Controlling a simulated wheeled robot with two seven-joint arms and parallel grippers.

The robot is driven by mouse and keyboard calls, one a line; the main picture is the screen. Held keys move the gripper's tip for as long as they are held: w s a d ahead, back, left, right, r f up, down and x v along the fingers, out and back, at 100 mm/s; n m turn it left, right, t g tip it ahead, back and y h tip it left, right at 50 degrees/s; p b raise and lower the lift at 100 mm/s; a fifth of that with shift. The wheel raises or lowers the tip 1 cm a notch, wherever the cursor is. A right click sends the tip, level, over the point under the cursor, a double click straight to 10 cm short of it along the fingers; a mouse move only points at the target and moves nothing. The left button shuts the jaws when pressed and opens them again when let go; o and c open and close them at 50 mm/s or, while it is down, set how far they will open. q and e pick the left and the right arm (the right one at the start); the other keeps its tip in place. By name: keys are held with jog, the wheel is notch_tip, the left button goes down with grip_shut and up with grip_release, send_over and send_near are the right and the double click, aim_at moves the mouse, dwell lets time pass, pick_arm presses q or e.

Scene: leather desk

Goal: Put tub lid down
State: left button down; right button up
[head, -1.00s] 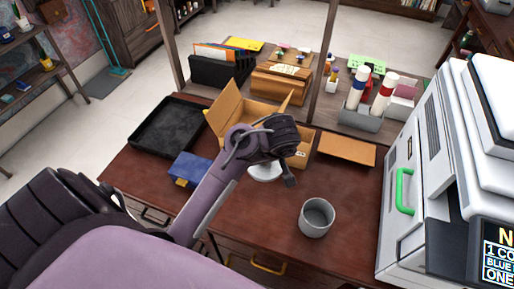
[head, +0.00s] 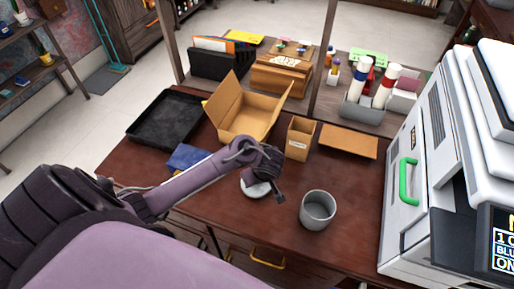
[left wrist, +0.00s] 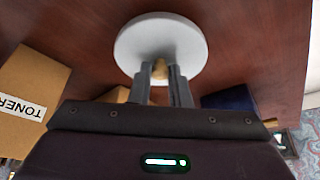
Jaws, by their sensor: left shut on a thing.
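The round white tub lid (head: 256,188) is at the left front of the desk, left of the open grey tub (head: 318,210). In the left wrist view the lid (left wrist: 160,35) shows as a pale disc with a small tan knob (left wrist: 160,70). My left gripper (head: 270,192) is shut on the knob; its fingers (left wrist: 163,78) sit either side of it. The lid is low over the desk or on it; I cannot tell if it touches. My right gripper is not in view.
A blue box (head: 188,157) lies behind my left arm. A black tray (head: 165,122), an open cardboard box (head: 245,118), a small labelled box (head: 299,138) and a flat brown board (head: 348,141) line the back. A white printer (head: 405,215) stands right. The desk's front middle is clear.

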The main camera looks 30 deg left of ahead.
pick_arm(q)
notch_tip(320, 180, down, 4)
jog(key=shift+r+b, duration=0.25)
jog(key=shift+b, duration=0.3)
jog(key=c, duration=1.4)
grip_release()
jog(key=shift+f, duration=0.1)
jog(key=shift+o, duration=0.2)
jog(key=shift+r, duration=0.25)
jog(key=p+v, duration=0.3)
jog(key=v, duration=0.7)
jog(key=shift+s+d+r, duration=0.1)
jog(key=shift+s+r, duration=0.05)
jog(key=shift+r, duration=0.1)
jog(key=shift+s+d+r, duration=0.1)
jog(key=shift+d+r, duration=0.05)
jog(key=shift+r, duration=0.45)
